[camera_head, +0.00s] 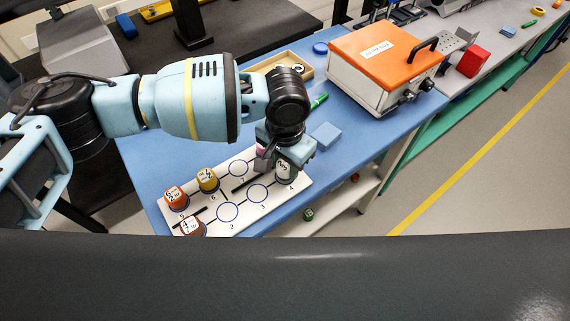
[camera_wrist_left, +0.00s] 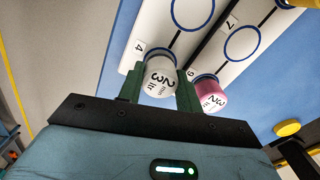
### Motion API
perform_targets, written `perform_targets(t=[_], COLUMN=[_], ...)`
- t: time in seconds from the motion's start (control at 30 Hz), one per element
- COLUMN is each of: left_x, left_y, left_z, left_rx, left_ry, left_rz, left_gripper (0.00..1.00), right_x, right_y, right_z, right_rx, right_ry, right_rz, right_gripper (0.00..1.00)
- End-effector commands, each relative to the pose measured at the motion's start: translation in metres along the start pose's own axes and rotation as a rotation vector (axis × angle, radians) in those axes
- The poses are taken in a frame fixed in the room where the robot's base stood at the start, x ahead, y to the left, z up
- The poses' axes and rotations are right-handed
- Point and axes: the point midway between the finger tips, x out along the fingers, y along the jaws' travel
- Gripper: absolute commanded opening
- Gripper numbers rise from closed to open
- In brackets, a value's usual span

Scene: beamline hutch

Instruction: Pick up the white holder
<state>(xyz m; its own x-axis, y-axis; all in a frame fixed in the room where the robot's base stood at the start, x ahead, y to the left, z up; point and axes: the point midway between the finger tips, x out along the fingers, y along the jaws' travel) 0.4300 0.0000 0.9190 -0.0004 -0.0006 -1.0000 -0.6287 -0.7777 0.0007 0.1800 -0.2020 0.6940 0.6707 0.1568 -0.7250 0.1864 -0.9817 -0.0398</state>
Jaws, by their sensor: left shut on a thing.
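The white holder (camera_head: 283,170) has dark print on its face and is at the spot marked 4 on the white numbered board (camera_head: 222,182). My left gripper (camera_head: 284,163) is shut on it, pointing down from above. In the left wrist view the white holder (camera_wrist_left: 162,76) sits between the two dark green fingers of my gripper (camera_wrist_left: 159,92). A blue ring shows at its far end, against the board; I cannot tell whether it is lifted. My right gripper is in neither view.
A pink holder (camera_wrist_left: 209,96) stands close beside the gripped one. Orange (camera_head: 176,196), yellow (camera_head: 207,180) and brown (camera_head: 191,227) holders stand at the board's left.

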Motion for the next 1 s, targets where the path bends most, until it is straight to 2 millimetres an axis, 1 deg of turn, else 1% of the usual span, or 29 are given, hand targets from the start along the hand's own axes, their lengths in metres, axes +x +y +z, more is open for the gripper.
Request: perform_targets(t=[0.17,0.2,0.37,0.6,0.7,0.83,1.0], left_x=[-0.023,-0.03,-0.031,-0.037,-0.039,-0.041,-0.042], left_y=[0.0,0.0,0.037,0.096,0.116,0.137,0.151], left_z=[-0.001,-0.001,0.01,0.025,0.031,0.036,0.04], left_rx=[0.0,0.0,0.008,0.008,0.007,0.004,0.002], left_ry=[0.003,0.004,0.0,0.0,0.001,0.001,0.0], left_rz=[-0.001,0.0,0.002,0.001,0.001,0.001,0.0], left_gripper=[0.11,0.11,0.11,0.11,0.11,0.11,0.11], right_x=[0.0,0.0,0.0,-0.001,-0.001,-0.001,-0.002], right_y=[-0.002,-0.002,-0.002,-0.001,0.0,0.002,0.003], right_z=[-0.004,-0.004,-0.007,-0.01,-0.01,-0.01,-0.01], right_rx=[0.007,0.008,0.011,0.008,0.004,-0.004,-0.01], right_ry=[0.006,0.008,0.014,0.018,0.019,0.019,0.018], right_rz=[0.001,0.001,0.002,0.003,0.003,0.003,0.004], right_gripper=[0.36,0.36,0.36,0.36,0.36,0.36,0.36])
